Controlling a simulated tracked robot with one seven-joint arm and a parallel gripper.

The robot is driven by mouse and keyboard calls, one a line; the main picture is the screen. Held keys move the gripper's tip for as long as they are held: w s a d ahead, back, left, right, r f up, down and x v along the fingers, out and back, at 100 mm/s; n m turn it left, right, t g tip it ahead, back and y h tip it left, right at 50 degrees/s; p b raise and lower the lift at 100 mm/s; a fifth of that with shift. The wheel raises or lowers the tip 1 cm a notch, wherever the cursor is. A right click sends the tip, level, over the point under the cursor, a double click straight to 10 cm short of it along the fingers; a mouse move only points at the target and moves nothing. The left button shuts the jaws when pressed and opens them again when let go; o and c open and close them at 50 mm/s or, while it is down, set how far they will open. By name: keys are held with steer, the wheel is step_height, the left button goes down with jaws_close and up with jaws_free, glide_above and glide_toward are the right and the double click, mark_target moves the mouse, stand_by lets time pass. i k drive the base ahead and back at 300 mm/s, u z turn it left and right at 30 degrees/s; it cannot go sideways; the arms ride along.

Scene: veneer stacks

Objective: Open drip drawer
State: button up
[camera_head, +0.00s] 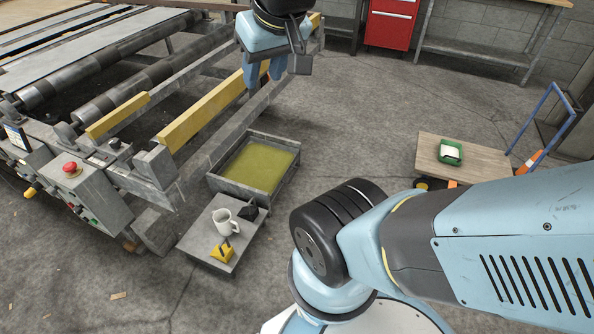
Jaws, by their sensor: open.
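The drip drawer (288,141) is a grey metal tray holding yellow-green liquid. It sits low beside the roller machine, and its open top shows beyond the machine's side rail. No handle on it is clearly visible. My gripper (262,86) is at the top middle of the view, pointing down with its light blue fingers apart. It is empty and appears above and beyond the drawer, near the yellow rail, touching nothing that I can make out.
The roller machine (115,60) fills the left. A wooden-decked cart (487,163) stands right. Open floor lies between drawer and cart.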

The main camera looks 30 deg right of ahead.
mark_target(262, 165)
steer(key=z, duration=0.05)
steer(key=k, duration=0.5)
steer(key=z, duration=0.65)
steer(key=i, duration=1.5)
